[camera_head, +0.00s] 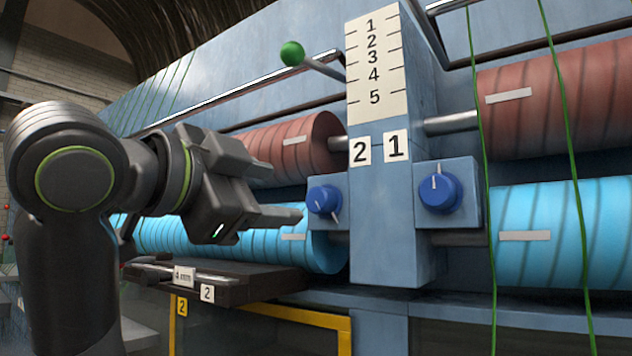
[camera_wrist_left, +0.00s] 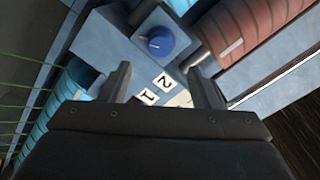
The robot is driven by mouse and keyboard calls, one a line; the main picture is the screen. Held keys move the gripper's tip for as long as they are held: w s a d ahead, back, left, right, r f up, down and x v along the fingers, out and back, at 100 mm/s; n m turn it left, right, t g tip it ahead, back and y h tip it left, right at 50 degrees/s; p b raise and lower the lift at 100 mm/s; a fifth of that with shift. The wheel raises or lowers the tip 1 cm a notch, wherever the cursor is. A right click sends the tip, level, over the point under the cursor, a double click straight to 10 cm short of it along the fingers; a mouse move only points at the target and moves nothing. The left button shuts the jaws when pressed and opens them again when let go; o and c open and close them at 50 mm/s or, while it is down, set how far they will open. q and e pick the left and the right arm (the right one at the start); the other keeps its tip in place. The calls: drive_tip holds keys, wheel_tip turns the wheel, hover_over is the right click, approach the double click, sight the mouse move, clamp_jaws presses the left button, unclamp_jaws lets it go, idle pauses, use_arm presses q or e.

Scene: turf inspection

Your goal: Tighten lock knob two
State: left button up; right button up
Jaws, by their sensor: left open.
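Lock knob two (camera_head: 324,199) is a blue round knob on a grey-blue block beside the post, below the plate marked 2 (camera_head: 360,151). Its white pointer line points down and to the right in the head view. The knob also shows in the left wrist view (camera_wrist_left: 155,43), beyond my fingertips. My left gripper (camera_head: 282,192) is open and empty, just left of the knob and apart from it. Its two fingers stand wide apart in the left wrist view (camera_wrist_left: 162,75). My right gripper is not in view.
Another blue knob (camera_head: 439,189) is on the post's right side by the plate marked 1. Red rolls (camera_head: 290,148) and cyan rolls (camera_head: 220,238) flank the post. A green-balled lever (camera_head: 292,53) sticks out above. A dark ledge (camera_head: 250,283) lies below my left gripper.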

sight(316, 198)
use_arm(q)
drive_tip(key=p+x, duration=0.3)
drive_tip(key=x, duration=0.5)
drive_tip(key=shift+w+d+r, duration=0.1)
drive_tip(key=shift+w+d, duration=0.1)
drive_tip(key=shift+w, duration=0.05)
drive_tip(key=shift+w+d, duration=0.1)
drive_tip(key=shift+w, duration=0.05)
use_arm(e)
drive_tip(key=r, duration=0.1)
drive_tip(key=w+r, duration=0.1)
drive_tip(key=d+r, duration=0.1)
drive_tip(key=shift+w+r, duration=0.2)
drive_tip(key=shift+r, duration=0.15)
use_arm(q)
drive_tip(key=shift+c, duration=0.5)
drive_tip(key=c, duration=0.9)
